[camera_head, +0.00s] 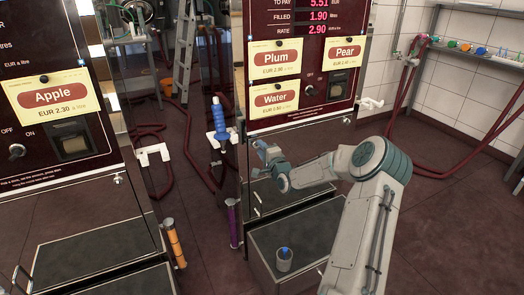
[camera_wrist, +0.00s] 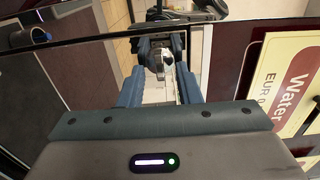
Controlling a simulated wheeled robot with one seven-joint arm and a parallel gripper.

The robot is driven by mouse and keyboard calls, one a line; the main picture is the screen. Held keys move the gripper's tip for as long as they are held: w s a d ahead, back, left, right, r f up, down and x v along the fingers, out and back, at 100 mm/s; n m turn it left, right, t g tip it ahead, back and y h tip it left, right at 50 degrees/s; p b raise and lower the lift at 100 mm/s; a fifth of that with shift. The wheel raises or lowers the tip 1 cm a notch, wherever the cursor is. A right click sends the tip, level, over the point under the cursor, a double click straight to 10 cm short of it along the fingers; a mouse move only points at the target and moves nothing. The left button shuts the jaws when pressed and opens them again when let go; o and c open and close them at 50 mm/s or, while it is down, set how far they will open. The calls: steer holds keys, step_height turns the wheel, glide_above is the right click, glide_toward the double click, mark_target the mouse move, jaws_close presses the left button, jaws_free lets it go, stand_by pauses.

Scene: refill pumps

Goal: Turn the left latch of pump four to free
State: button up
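The right pump (camera_head: 300,120) has a dark red front with Plum, Pear and Water labels; no pump number is readable. My gripper (camera_head: 257,158) is at the lower left edge of its front, below the Water label (camera_head: 275,98). In the wrist view the two blue-grey fingers (camera_wrist: 160,75) stand apart, with a small pale metal piece (camera_wrist: 167,58) showing between them. I cannot tell if this piece is the latch or if the fingers touch it. A small pale fitting (camera_head: 257,198) sits lower on the pump's left edge. The Water label (camera_wrist: 293,85) is at the right of the wrist view.
A blue nozzle (camera_head: 219,120) hangs at the pump's left side, close to my gripper. The Apple pump (camera_head: 60,110) stands at the left. A blue-topped container (camera_head: 284,259) stands on the right pump's base shelf. Red hoses (camera_head: 405,95) hang by the tiled wall at the right.

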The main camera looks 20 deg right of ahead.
steer(key=s+p, duration=0.1)
steer(key=s, duration=1.2)
steer(key=shift+s+d+p, duration=0.2)
steer(key=shift+s+p, duration=0.15)
steer(key=shift+s, duration=0.05)
